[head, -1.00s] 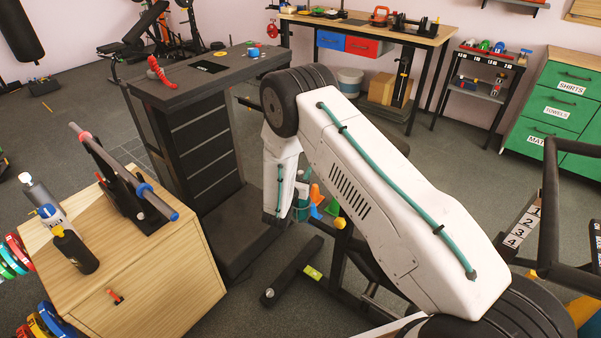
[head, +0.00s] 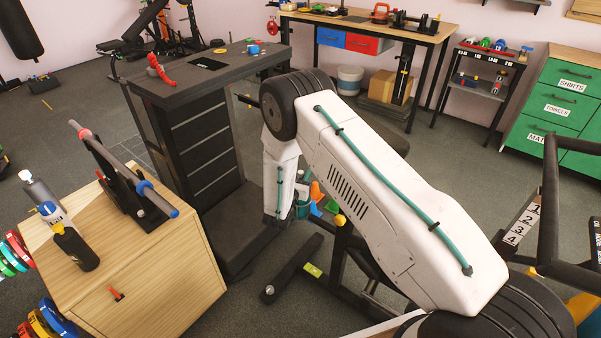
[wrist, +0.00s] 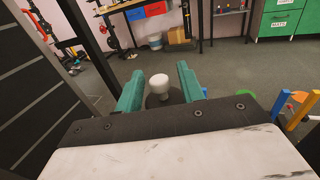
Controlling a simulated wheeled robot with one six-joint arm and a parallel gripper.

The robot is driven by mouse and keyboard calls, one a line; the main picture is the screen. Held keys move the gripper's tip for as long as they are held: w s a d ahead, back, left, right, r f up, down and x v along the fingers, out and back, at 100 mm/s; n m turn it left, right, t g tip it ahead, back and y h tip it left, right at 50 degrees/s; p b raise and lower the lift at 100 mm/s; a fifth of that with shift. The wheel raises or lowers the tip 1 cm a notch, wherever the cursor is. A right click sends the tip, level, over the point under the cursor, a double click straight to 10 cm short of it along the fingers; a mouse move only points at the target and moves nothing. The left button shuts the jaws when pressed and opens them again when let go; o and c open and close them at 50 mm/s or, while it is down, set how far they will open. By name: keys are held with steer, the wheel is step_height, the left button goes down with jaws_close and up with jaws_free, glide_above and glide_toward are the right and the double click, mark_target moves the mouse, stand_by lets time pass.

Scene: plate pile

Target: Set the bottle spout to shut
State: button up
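A dark bottle (head: 76,250) with a small yellow part at its top stands on the wooden cabinet at the left in the head view. A grey bottle (head: 38,191) and a blue-topped bottle (head: 48,213) stand close behind it. The spout's setting is too small to tell. My gripper (wrist: 160,86) is open in the wrist view, its two teal fingers apart. A white rounded thing on a dark base (wrist: 158,82) shows between them; I cannot tell whether it touches them. My gripper is well to the right of the wooden cabinet in the head view, partly hidden by my arm.
The wooden cabinet (head: 150,275) also bears a black stand with a grey bar (head: 130,170). A dark bar on the floor (head: 292,268) and a black frame (head: 552,220) border my arm.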

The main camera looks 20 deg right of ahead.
steer(key=v, duration=0.7)
steer(key=shift+s+a, duration=0.25)
steer(key=shift+s, duration=0.05)
steer(key=shift+s, duration=0.1)
stand_by(0.3)
